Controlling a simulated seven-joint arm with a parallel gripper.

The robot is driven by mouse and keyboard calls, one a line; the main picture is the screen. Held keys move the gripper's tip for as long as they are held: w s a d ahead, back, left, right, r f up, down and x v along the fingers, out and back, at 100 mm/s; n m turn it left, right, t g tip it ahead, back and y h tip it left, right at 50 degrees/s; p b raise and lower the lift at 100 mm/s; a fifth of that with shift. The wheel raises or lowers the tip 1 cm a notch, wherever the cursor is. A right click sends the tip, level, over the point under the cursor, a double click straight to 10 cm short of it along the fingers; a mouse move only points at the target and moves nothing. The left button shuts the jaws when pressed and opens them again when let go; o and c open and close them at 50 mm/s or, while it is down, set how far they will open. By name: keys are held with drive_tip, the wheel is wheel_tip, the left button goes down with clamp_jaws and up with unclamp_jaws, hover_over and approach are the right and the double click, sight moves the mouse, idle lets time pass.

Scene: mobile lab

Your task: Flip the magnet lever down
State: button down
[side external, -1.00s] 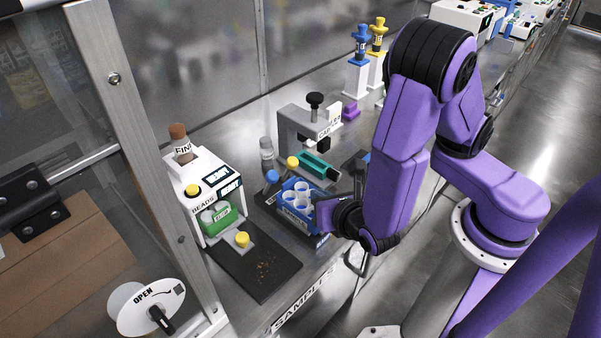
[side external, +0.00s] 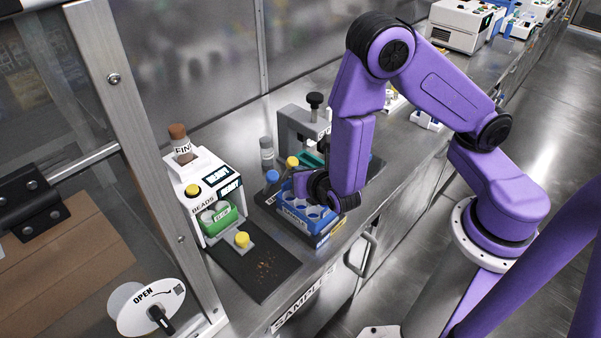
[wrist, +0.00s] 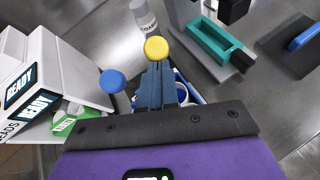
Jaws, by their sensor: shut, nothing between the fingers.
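My gripper (wrist: 156,70) is shut and empty; its slim dark fingers point forward in the wrist view. In the side view my gripper (side external: 303,184) is low over the blue tube rack (side external: 320,238), covering part of it. A yellow knob (side external: 292,162) and a blue knob (side external: 272,177) stand upright at the rack's back-left side. In the wrist view the yellow knob (wrist: 156,47) is just beyond my fingertips, and the blue knob (wrist: 112,81) is to their left. I cannot tell which knob belongs to the magnet lever, or whether my fingers touch either.
A white bead dispenser (side external: 195,190) with a green tray (side external: 218,219) stands at left. A grey bottle (side external: 266,153) and a grey press (side external: 298,122) with a teal block (wrist: 215,42) stand behind. A dark plate (wrist: 285,48) with a blue part lies at right in the wrist view.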

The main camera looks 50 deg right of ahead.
sight(289, 162)
drive_tip(key=shift+r, duration=0.1)
drive_tip(key=shift+w+r+g, duration=0.15)
drive_tip(key=shift+w+g, duration=0.1)
drive_tip(key=shift+g, duration=0.05)
drive_tip(key=shift+w+r, duration=0.15)
drive_tip(key=shift+w+r+n+g, duration=0.15)
drive_tip(key=shift+w+r+g, duration=0.15)
drive_tip(key=shift+w+g, duration=0.25)
drive_tip(key=shift+w+r+n+g, duration=0.15)
drive_tip(key=shift+w+r+g, duration=0.15)
drive_tip(key=shift+w+g, duration=0.2)
drive_tip(key=w+r+g, duration=0.1)
drive_tip(key=w+g, duration=0.2)
drive_tip(key=w, duration=0.3)
drive_tip(key=shift+n, duration=0.3)
drive_tip(key=shift+w, duration=0.15)
idle(0.4)
